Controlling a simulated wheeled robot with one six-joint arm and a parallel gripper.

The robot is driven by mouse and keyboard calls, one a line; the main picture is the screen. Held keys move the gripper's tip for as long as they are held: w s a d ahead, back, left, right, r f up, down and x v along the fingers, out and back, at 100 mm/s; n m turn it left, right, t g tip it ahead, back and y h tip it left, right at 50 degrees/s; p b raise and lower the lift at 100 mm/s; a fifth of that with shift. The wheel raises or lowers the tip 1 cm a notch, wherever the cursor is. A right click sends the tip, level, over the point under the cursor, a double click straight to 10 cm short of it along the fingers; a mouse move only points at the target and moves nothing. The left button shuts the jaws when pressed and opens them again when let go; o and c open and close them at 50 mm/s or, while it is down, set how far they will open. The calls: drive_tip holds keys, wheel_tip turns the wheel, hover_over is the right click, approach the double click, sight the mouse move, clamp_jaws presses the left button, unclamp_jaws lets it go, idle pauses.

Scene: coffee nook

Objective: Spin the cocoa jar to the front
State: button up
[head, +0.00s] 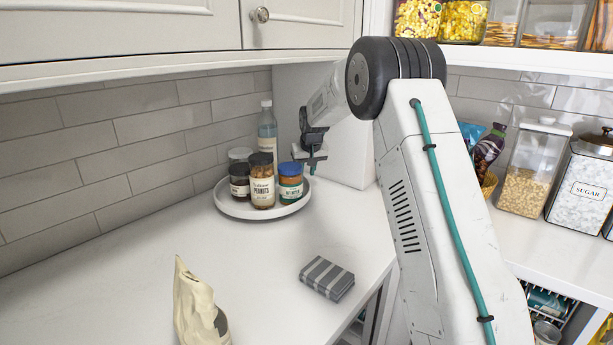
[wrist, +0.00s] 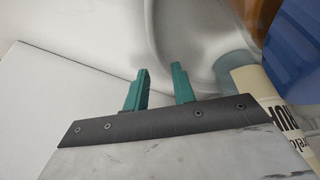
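A round white turntable (head: 234,209) stands on the counter near the back corner and holds several jars and a bottle. A dark-lidded jar labelled peanuts (head: 262,190) is at its front. A smaller jar with dark contents (head: 239,184) is to the left, its label too small to read; I cannot tell which jar is cocoa. A blue-lidded jar (head: 290,188) is at the right. My gripper (head: 312,168) is at the turntable's right side, close to the blue-lidded jar. In the wrist view my gripper (wrist: 159,70) has its teal fingers apart with nothing held, near the turntable's rim (wrist: 165,45).
A grey striped folded cloth (head: 327,277) and a cream bag (head: 194,305) lie nearer on the counter. A white side panel (head: 345,150) stands right of the turntable. The middle counter is clear.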

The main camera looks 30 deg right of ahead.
drive_tip(key=shift+x, duration=1.3)
clamp_jaws()
drive_tip(key=shift+w, duration=0.15)
